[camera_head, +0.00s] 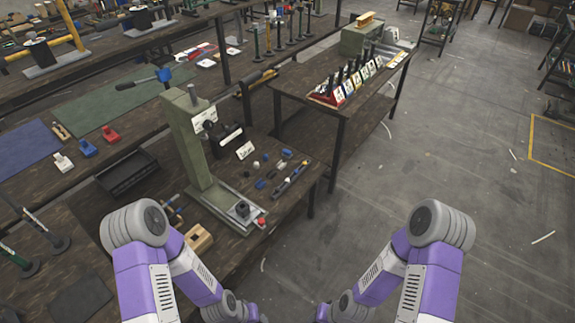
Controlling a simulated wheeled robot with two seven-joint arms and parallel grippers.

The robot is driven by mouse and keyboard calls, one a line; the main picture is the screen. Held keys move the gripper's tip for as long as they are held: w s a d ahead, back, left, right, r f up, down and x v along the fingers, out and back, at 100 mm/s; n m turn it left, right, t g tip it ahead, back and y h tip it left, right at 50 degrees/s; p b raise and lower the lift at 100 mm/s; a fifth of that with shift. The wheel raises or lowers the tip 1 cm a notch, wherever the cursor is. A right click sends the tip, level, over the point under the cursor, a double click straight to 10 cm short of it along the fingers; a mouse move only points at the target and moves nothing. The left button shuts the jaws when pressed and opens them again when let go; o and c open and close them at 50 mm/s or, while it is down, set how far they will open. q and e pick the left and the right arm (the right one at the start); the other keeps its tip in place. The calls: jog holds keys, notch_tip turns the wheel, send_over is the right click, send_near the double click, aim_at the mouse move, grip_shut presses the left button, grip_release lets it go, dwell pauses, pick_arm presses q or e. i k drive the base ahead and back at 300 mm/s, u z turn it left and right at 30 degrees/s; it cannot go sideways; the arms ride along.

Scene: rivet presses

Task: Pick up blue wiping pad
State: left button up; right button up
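No thing in view is clearly a wiping pad; several blue things show. A small blue block (87,148) sits between a white block (63,162) and a red block (111,134) on the left bench. A blue piece (164,75) is at the end of a black-handled tool behind the press. Small blue pieces (261,184) lie on the bench right of the press. A flat blue mat (25,148) lies at far left. Both my arms bend down to the bottom edge, and my grippers are out of the picture.
A green rivet press (192,140) stands on the near dark bench. A black tray (128,175) and a wooden block (198,239) are left of it. A second table (340,107) holds a row of coloured card holders. Grey floor (470,130) is open on the right.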

aim_at(286, 153)
jog(key=z, duration=0.85)
jog(key=i, duration=1)
jog(key=z, duration=0.45)
jog(key=i, duration=1.6)
jog(key=u, duration=1.55)
jog(key=i, duration=0.9)
jog(key=u, duration=0.15)
